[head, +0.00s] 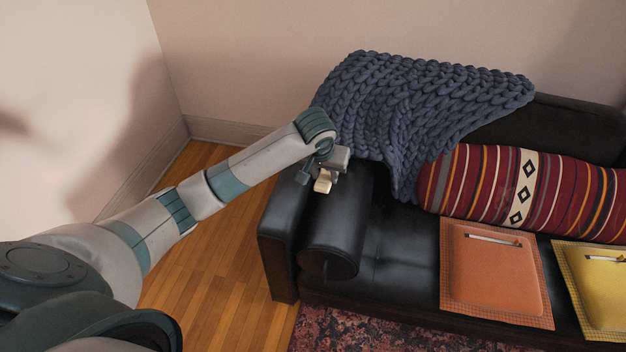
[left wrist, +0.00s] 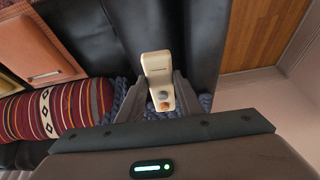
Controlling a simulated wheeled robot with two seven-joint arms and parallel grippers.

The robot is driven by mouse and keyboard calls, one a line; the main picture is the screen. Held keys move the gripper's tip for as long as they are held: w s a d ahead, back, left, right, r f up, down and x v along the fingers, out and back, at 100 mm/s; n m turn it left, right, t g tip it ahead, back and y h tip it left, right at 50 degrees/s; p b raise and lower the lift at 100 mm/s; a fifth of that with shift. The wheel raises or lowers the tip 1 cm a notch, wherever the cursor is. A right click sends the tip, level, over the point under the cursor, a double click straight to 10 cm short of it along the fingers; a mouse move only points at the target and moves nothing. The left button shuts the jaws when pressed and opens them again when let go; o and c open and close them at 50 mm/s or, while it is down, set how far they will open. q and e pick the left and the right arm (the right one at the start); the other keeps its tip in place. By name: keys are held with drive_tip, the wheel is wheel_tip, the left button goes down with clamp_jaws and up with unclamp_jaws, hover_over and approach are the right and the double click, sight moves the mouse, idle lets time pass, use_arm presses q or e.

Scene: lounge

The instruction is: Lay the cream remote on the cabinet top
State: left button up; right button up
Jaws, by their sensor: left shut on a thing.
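The cream remote (left wrist: 157,72) is held between the fingers of my left gripper (left wrist: 160,97) in the left wrist view. In the head view the remote (head: 323,182) shows as a small cream piece below my left gripper (head: 322,174). The gripper is shut on it, over the left armrest of the black sofa, close to the blue knitted throw. I cannot see a cabinet top in either view. My right gripper is not in view.
Wooden floor (head: 225,255) is bare left of the sofa; walls stand behind.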

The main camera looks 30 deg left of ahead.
use_arm(q)
drive_tip(key=s+d+r+m, duration=0.1)
drive_tip(key=s+d+r, duration=0.2)
drive_tip(key=s+r, duration=0.2)
drive_tip(key=s+d+r+m, duration=0.1)
drive_tip(key=s+d+r, duration=0.3)
drive_tip(key=r, duration=0.7)
drive_tip(key=shift+s+d+h, duration=0.3)
drive_tip(key=shift+s+h, duration=0.1)
drive_tip(key=shift+s, duration=0.3)
drive_tip(key=shift+r, duration=0.1)
